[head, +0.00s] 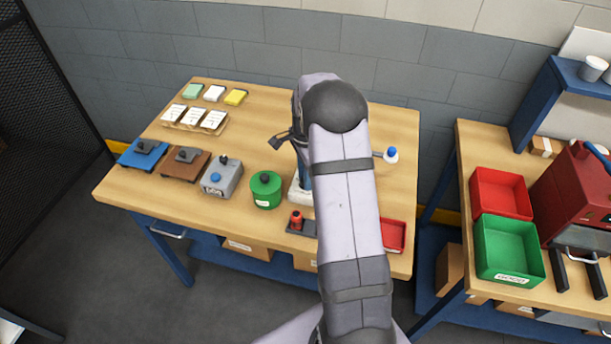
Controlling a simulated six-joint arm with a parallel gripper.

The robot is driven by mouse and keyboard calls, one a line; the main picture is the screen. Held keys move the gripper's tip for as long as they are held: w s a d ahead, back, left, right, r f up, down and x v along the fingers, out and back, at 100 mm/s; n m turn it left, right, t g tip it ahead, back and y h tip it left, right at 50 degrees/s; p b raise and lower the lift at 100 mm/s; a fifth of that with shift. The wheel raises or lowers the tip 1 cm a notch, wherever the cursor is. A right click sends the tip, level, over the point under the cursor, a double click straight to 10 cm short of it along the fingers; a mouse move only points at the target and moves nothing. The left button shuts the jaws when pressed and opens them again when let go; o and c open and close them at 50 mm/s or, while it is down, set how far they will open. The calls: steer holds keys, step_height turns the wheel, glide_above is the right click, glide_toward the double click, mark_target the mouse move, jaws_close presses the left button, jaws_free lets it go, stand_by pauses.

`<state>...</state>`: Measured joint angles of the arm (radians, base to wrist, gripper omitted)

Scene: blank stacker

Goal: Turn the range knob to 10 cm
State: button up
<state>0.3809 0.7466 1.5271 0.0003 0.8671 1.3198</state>
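Several devices with knob-like parts stand on the wooden table (245,118). A grey box (222,182) carries a blue round knob (216,177) and a dark knob (223,160). A green round canister (265,192) has a black knob on top. A red knob (296,217) stands on a dark plate (301,227). No range markings are readable, so I cannot tell which is the range knob. My gripper (281,140) seems to be the small dark part left of my arm, above the table. Its fingers are too small to read, and my arm hides part of the table.
A blue plate (135,158) and a brown plate (178,171) with dark blocks stand at left. White cards (193,118) and coloured pads (236,97) lie behind. A red tray (393,236) is at right. The second table holds red (500,192) and green bins (508,248).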

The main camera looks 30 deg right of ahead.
steer(key=c, duration=0.4)
steer(key=shift+n, duration=0.3)
steer(key=n, duration=1.1)
steer(key=shift+n+b, duration=0.3)
steer(key=shift+b, duration=0.1)
steer(key=n, duration=1.1)
steer(key=shift+w+r, duration=0.1)
steer(key=shift+n, duration=0.5)
